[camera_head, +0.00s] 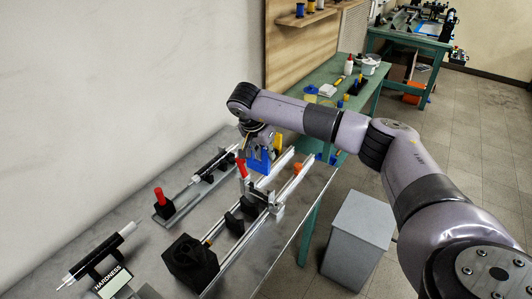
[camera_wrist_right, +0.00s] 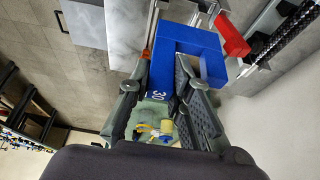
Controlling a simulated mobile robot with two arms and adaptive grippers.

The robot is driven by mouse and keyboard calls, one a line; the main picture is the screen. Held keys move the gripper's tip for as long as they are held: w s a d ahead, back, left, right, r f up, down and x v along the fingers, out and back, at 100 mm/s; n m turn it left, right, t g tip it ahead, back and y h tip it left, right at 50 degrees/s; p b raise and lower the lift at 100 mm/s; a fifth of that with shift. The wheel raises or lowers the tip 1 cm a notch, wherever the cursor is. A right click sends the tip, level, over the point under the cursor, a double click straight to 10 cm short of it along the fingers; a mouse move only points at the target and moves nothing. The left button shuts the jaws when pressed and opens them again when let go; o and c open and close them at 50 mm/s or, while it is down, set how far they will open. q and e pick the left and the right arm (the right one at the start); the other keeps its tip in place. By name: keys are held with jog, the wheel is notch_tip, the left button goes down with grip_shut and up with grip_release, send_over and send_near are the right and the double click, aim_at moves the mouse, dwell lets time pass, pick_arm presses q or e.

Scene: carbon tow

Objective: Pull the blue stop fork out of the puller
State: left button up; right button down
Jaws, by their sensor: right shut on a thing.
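The blue stop fork (camera_head: 258,161) is in the fingers of my right gripper (camera_head: 262,144), at the far end of the puller. In the right wrist view the fork (camera_wrist_right: 180,47) fills the space between the gripper's grey fingers (camera_wrist_right: 170,95), which are shut on it; a white number shows near its lower end. I cannot tell whether the fork's prongs are still seated in the puller. My left gripper is not in view.
A second rig with a red knob (camera_head: 159,195) lies to the left on the grey bench. A hardness tester (camera_head: 113,280) is at the front left. A grey cabinet (camera_head: 358,238) stands right of the bench. A green table (camera_head: 345,85) with small items is behind.

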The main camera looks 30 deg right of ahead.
jog(key=shift+r+p, duration=1)
jog(key=shift+r, duration=0.45)
